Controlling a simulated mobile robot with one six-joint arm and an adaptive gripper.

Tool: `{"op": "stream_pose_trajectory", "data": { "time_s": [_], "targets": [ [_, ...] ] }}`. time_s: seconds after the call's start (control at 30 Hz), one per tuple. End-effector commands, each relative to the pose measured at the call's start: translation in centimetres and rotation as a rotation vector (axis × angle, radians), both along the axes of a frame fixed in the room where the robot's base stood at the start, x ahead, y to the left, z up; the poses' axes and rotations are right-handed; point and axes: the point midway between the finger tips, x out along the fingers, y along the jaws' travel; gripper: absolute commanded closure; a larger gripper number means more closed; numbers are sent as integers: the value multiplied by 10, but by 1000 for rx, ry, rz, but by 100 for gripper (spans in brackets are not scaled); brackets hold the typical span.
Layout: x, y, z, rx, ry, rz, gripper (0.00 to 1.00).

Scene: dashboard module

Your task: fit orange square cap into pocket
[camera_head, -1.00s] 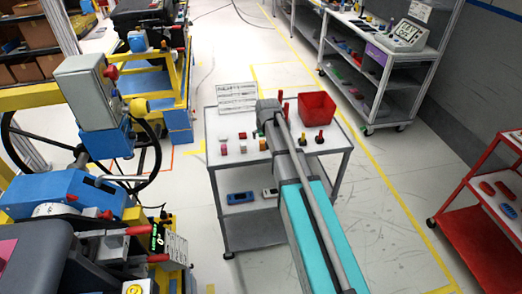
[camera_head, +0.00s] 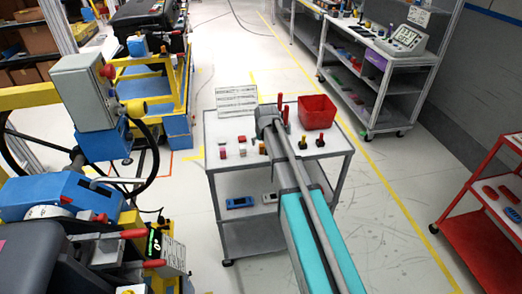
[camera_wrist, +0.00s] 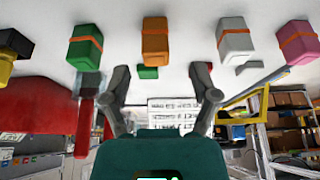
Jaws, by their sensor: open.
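The orange square cap (camera_wrist: 156,40) stands on the pale cart top, which shows along the top of the tilted wrist view. It is block-shaped with a brighter orange band. In the head view, the orange cap (camera_head: 262,148) is a small block just left of my arm. My gripper (camera_wrist: 160,88) is open and empty, with one finger on each side of the cap's line and a visible gap to it. In the head view my arm hides most of the gripper. I cannot make out the pocket in either view.
Green (camera_wrist: 86,45), white (camera_wrist: 236,38) and pink (camera_wrist: 298,42) blocks flank the orange cap. A red bin (camera_head: 317,112) stands at the cart's back right. A white sign (camera_head: 237,100) stands at its back. Machinery with a black wheel fills the left; pale floor lies right of the cart.

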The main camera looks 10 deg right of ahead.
Motion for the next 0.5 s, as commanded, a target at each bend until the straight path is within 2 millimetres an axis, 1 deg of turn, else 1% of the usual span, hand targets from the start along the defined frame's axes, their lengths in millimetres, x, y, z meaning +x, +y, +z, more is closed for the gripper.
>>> {"op": "stream_pose_trajectory", "data": {
  "time_s": [0.5],
  "targets": [
    [14, -3, -38, 0, 0, 1, 23]
  ]
}}
